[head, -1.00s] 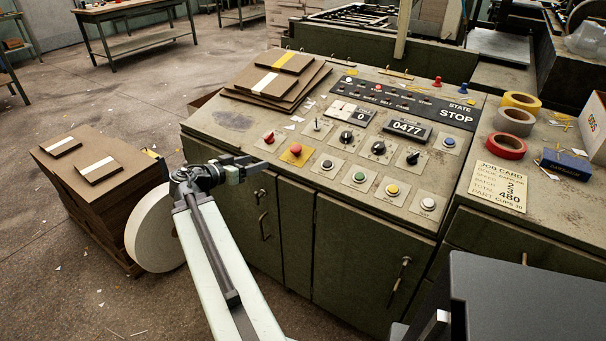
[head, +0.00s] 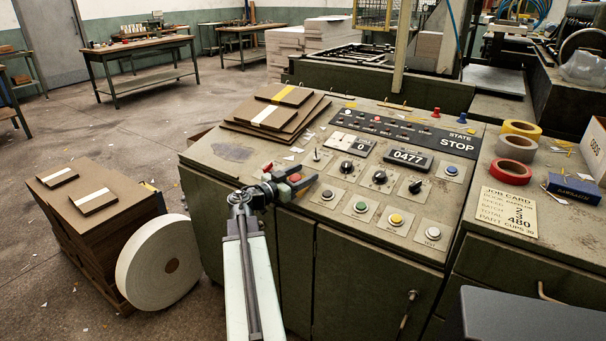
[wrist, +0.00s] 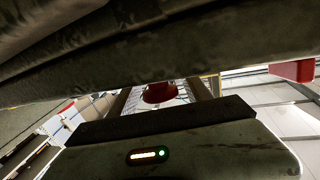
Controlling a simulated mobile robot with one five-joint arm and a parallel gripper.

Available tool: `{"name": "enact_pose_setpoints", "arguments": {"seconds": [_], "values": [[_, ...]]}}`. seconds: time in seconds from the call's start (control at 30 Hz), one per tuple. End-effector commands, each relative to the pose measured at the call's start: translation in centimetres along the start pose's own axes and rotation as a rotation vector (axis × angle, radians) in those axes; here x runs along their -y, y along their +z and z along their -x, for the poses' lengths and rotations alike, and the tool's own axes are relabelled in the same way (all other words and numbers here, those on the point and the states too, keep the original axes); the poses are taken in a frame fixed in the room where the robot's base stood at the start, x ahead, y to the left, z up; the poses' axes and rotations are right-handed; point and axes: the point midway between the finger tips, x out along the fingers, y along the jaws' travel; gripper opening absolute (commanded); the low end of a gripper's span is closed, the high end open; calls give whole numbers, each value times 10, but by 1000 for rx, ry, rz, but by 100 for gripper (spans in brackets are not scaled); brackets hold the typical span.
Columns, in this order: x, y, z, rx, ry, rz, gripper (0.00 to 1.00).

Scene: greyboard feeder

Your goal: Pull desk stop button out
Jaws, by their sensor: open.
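The desk stop button (head: 295,177) is a red mushroom head on the left front of the sloped control desk. My gripper (head: 303,182) is open at the button and covers most of its yellow plate. In the wrist view the red button (wrist: 159,92) shows between the two open fingers, with a dark edge across the top hiding part of the scene. I cannot tell whether either finger touches it. The state display (head: 457,146) reads STOP.
A red-topped switch (head: 267,168) stands just left of my gripper. Selector knobs (head: 380,177) and the green push button (head: 360,207) are to the right. Brown boards (head: 262,125) lie behind on the desk. A white roll (head: 140,270) stands left of the desk.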

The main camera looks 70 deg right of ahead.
Motion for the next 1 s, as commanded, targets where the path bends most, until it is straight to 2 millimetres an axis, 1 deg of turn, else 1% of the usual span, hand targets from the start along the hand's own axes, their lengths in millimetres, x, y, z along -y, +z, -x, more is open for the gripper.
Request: {"name": "enact_pose_setpoints", "arguments": {"seconds": [0.17, 0.2, 0.27, 0.3, 0.4, 1.0], "values": [[0, 0, 0, 0, -1, 0, 57], [0, 0, 0, 0, -1, 0, 52], [0, 0, 0, 0, -1, 0, 35], [0, 0, 0, 0, -1, 0, 24], [0, 0, 1, 1, 0, 0, 0], [-1, 1, 1, 2, 4, 0, 0]]}}
